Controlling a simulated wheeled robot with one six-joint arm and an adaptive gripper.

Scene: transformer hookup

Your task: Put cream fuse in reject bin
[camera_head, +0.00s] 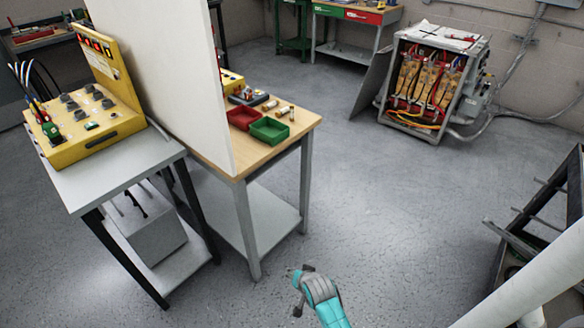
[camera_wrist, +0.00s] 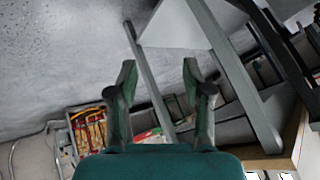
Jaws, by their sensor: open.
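Small cream or tan cylinders, likely the fuses (camera_head: 270,105), lie on the wooden-topped table (camera_head: 303,122) in the head view. They are too small to tell apart surely. A red bin (camera_head: 240,119) and a green bin (camera_head: 268,131) stand at the table's front edge. I see no label saying which is the reject bin. My gripper (camera_head: 298,291) is low over the floor in front of the table, apart from it. In the wrist view my gripper (camera_wrist: 160,82) is open, with nothing between its fingers.
A white partition (camera_head: 170,60) stands between the wooden table and a grey table (camera_head: 110,175) with a yellow control panel (camera_head: 85,125). An open cabinet with wiring (camera_head: 425,85) stands at the back right. A dark metal frame (camera_head: 545,220) is at right. The middle floor is clear.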

